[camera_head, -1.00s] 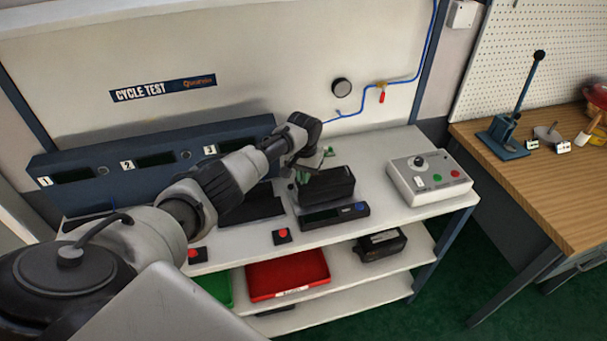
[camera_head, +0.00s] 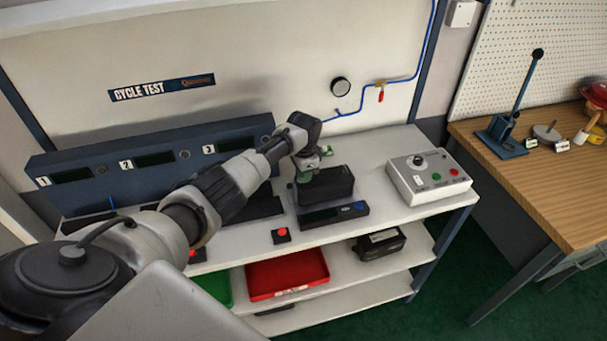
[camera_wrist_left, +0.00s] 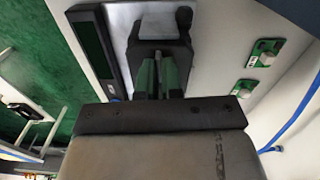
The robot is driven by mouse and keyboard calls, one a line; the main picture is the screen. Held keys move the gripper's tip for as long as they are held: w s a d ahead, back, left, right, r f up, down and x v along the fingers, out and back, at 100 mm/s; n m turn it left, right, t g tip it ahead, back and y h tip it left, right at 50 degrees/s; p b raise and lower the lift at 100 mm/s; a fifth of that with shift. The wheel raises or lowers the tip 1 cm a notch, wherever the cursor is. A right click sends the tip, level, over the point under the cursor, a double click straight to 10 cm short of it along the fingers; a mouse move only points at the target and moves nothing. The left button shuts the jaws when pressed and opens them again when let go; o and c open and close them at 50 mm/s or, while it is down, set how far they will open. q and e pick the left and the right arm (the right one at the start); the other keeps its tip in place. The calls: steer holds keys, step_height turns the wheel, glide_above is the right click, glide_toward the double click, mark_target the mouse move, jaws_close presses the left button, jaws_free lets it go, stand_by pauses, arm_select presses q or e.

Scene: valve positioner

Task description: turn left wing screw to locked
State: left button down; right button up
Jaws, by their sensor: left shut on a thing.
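The black valve fixture (camera_head: 328,186) stands on the white bench top, with a display unit (camera_head: 334,215) in front of it. It also shows in the left wrist view (camera_wrist_left: 150,38), beyond the fingers. My left gripper (camera_head: 306,176) is at the left part of the fixture. In the left wrist view its fingers (camera_wrist_left: 159,72) are close together with a small part between them, which I take for the left wing screw. The fingers hide most of that screw, so its angle cannot be read. My right gripper is not in view.
A grey control box (camera_head: 428,178) with a knob and buttons stands to the right on the bench. Red push buttons (camera_head: 282,235) lie along the front edge. Two green-and-silver parts (camera_wrist_left: 265,52) are beside the fixture. A red tray (camera_head: 288,272) is on the shelf below.

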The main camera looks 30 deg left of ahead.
arm_select(q)
steer(key=shift+m, duration=0.5)
steer(key=c, duration=1.3)
jaws_free()
steer(key=shift+r, duration=0.1)
step_height(320, 180, up, 11)
steer(key=shift+f+b, duration=0.15)
steer(key=shift+b, duration=0.75)
